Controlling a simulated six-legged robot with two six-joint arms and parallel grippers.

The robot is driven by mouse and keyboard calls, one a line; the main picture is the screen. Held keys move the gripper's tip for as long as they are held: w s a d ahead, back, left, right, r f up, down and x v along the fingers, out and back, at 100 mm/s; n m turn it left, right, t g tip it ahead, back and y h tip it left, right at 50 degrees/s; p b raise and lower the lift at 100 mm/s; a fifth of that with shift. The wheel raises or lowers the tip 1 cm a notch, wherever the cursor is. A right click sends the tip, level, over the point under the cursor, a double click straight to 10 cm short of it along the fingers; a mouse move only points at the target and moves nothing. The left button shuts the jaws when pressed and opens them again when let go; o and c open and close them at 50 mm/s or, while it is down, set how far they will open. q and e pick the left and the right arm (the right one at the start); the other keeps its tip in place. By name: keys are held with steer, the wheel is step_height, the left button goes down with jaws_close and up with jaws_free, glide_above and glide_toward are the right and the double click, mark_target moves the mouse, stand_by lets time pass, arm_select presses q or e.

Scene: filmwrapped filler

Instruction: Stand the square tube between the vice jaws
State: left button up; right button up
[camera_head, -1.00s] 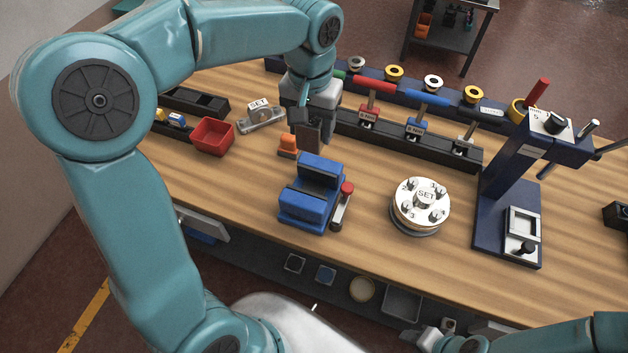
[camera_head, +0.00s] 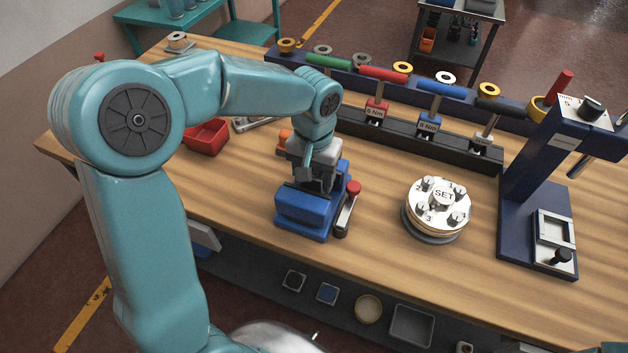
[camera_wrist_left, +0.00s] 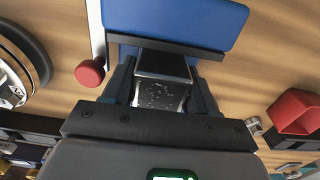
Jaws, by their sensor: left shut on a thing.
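The blue vice (camera_head: 305,208) stands near the front edge of the workbench, with its red-knobbed handle (camera_head: 353,187) on its right side. My left gripper (camera_head: 312,184) points down right over the vice jaws. In the left wrist view it is shut on the square tube (camera_wrist_left: 162,66), a grey metal piece with a dark face, held between the two fingers (camera_wrist_left: 162,90). The vice (camera_wrist_left: 180,22) shows just beyond the tube, with a dark jaw bar close against it. Whether the tube rests on the vice floor is hidden. My right gripper is out of view.
A red bin (camera_head: 206,137) sits left of the vice. A round SET turntable (camera_head: 437,208) stands to its right, and a dark blue press (camera_head: 540,190) farther right. A rack of coloured-handled torque drivers (camera_head: 420,135) runs behind. Bare wood lies between vice and turntable.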

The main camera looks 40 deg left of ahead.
mark_target(313, 171)
arm_select(q)
steer(key=shift+r, duration=0.1)
steer(key=shift+s, duration=0.1)
steer(key=o, duration=1.1)
steer(key=shift+o, duration=1.1)
steer(key=shift+r, duration=0.25)
step_height(313, 171, up, 12)
steer(key=shift+f, duration=0.2)
